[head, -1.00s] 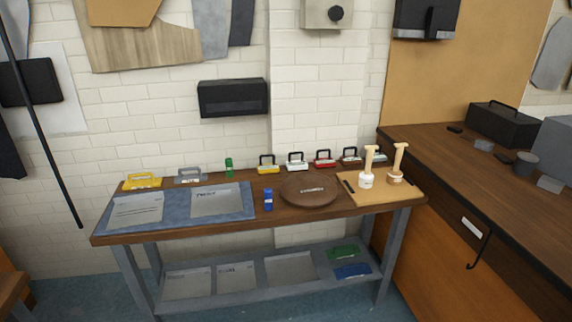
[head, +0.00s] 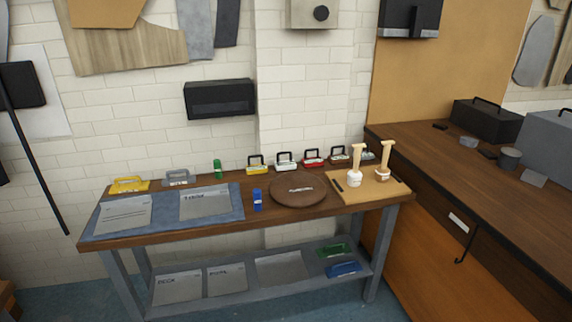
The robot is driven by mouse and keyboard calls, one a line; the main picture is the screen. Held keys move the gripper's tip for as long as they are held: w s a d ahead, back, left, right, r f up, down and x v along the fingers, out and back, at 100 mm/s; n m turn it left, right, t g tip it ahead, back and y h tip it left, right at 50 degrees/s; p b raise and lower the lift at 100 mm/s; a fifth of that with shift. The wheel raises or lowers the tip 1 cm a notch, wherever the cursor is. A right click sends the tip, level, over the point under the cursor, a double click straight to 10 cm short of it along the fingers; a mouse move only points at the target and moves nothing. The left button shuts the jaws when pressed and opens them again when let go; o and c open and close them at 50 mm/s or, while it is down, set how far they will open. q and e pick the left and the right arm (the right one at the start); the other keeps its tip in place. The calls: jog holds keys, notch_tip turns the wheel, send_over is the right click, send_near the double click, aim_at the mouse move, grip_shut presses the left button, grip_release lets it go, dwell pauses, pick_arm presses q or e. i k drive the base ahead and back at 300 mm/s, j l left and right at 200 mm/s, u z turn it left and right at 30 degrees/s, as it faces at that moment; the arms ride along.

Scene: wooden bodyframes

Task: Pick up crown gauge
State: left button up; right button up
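A row of small handled blocks stands along the back of the wooden workbench (head: 300,214): a yellow one (head: 256,168), a white one (head: 286,165), a red one (head: 314,161) and a dark one (head: 339,157). A green handled piece (head: 334,250) and a blue one (head: 344,269) lie on the lower shelf. The labels are too small to read, so I cannot tell which piece is the crown gauge. Neither of my grippers is in view.
A round brown disc (head: 298,190) lies mid-bench, with a blue bottle (head: 257,199) to its left and a green one (head: 218,169) behind. A blue mat (head: 165,212) with grey plates covers the left. Wooden-handled tools stand on a tan board (head: 348,196). A brown counter (head: 455,165) flanks the right.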

aim_at(279, 166)
jog(key=i+l, duration=0.2)
jog(key=i, duration=0.35)
jog(key=i+l, duration=0.15)
jog(key=i, duration=0.4)
jog(key=i+l, duration=0.2)
jog(key=i, duration=0.35)
jog(key=i+l, duration=0.15)
jog(key=i, duration=0.4)
jog(key=l+z, duration=0.05)
